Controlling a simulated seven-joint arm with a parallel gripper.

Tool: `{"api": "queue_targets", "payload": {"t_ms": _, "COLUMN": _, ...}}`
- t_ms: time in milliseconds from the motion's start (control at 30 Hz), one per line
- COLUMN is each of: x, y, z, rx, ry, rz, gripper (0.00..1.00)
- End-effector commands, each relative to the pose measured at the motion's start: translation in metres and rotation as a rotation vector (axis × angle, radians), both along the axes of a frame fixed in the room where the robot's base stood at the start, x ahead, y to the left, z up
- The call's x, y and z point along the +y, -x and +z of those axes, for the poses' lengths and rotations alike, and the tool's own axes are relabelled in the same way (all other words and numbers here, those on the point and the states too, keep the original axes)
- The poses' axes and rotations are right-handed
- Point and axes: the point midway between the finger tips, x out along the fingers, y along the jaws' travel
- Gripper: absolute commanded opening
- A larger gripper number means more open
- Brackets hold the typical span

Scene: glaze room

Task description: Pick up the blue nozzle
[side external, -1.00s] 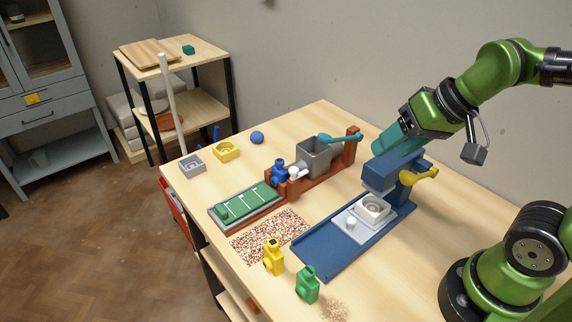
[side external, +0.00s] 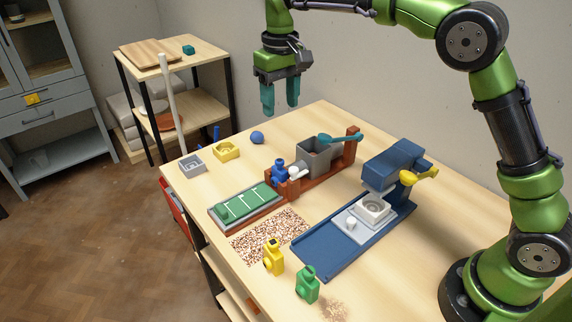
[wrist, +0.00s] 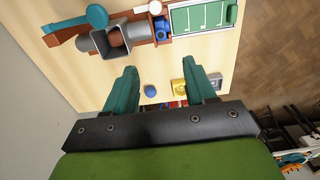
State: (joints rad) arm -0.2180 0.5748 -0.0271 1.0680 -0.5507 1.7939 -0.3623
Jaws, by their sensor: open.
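The blue nozzle (side external: 279,171) is upright at the left end of the red-brown extruder stand (side external: 318,178), beside a white outlet piece (side external: 295,172). In the wrist view the blue nozzle (wrist: 161,27) shows near the top, between the grey hopper and the green board. My gripper (side external: 281,108) is open and empty, with its teal fingers pointing down, high above the back of the table. In the wrist view my gripper's fingers (wrist: 160,72) are wide apart with nothing between them. A yellow nozzle-like piece (side external: 273,257) and a green one (side external: 307,285) stand at the table's front.
A grey hopper (side external: 314,156) with a teal lever (side external: 338,138) stands right of the nozzle. A green board (side external: 247,205) lies left of it. A blue press (side external: 395,166) stands farther right. A blue ball (side external: 257,137) and yellow mould (side external: 227,151) sit at the back left.

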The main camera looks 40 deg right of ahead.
Motion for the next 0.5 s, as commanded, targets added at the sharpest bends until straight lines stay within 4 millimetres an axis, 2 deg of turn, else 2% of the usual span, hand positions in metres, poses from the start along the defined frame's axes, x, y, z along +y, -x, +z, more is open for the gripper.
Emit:
{"api": "queue_targets", "payload": {"t_ms": 167, "x": 0.000, "y": 0.003, "z": -0.028, "rx": 0.020, "ry": -0.002, "rz": 0.007, "gripper": 0.55}}
{"api": "queue_targets", "payload": {"t_ms": 500, "x": 0.000, "y": 0.003, "z": -0.099, "rx": 0.018, "ry": -0.002, "rz": 0.006, "gripper": 0.55}}
